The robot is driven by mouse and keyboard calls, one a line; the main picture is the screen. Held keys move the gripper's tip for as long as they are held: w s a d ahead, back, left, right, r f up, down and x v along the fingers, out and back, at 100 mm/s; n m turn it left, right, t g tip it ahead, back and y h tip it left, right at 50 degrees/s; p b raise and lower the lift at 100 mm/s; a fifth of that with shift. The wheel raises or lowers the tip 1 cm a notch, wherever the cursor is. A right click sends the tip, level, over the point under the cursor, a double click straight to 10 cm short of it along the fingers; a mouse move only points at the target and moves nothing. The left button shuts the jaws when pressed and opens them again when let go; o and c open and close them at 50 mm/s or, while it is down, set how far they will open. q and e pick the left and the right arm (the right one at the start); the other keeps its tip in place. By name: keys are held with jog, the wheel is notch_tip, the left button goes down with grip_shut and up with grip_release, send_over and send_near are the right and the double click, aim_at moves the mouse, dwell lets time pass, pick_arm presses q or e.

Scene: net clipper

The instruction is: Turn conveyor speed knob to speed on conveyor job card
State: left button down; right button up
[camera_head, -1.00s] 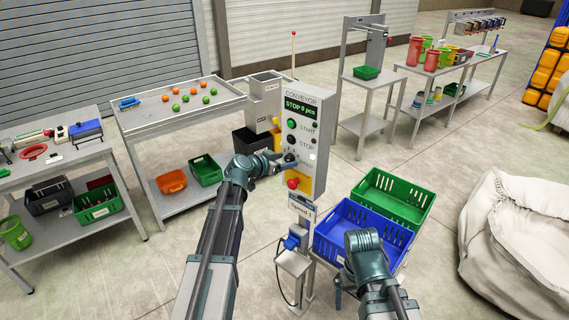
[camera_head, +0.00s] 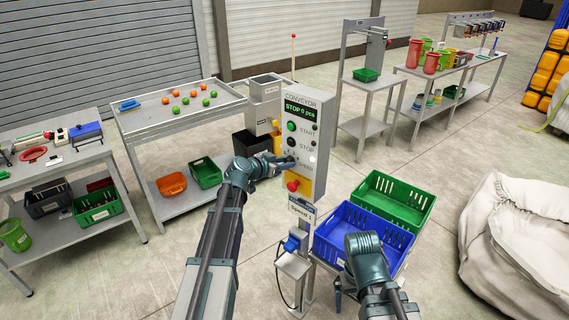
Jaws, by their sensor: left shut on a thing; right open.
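The conveyor control box (camera_head: 321,140) stands on a post in the centre. Its display (camera_head: 300,109) reads "STOP 0 pcs". Below it are a green start button (camera_head: 291,127) and a dark stop button (camera_head: 291,142). My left gripper (camera_head: 288,161) is shut at the speed knob beside the "SPEED" label; its fingers hide the knob and its pointer. The job card (camera_head: 302,209) hangs under the box; it reads "Speed" and a digit too small to be sure of. My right gripper (camera_head: 344,290) is open and empty, low in front of the blue crate.
A red emergency button (camera_head: 292,186) sits just below my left gripper. A blue crate (camera_head: 335,253) and a green crate (camera_head: 366,188) stand right of the post. A sorting table (camera_head: 150,126) with orange and green balls is behind left. A white sack (camera_head: 520,235) lies at right.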

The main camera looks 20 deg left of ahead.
pick_arm(q)
jog(key=shift+a+f+n+t+h+b, duration=0.1)
jog(key=shift+f+n+t+h+b, duration=0.15)
jog(key=shift+n+h+b, duration=1.8)
jog(key=shift+a+f+n+t+h+b, duration=0.15)
jog(key=shift+n+h+b, duration=0.65)
jog(key=shift+n+b, duration=2.45)
jog(key=shift+a+f+n+t+h+b, duration=0.2)
jog(key=shift+n+h+b, duration=1.15)
jog(key=shift+n, duration=2.75)
jog(key=shift+w+d+n+t, duration=0.1)
jog(key=shift+d+n+t, duration=0.05)
jog(key=shift+n+t, duration=0.15)
jog(key=shift+c, duration=2.4)
grip_release()
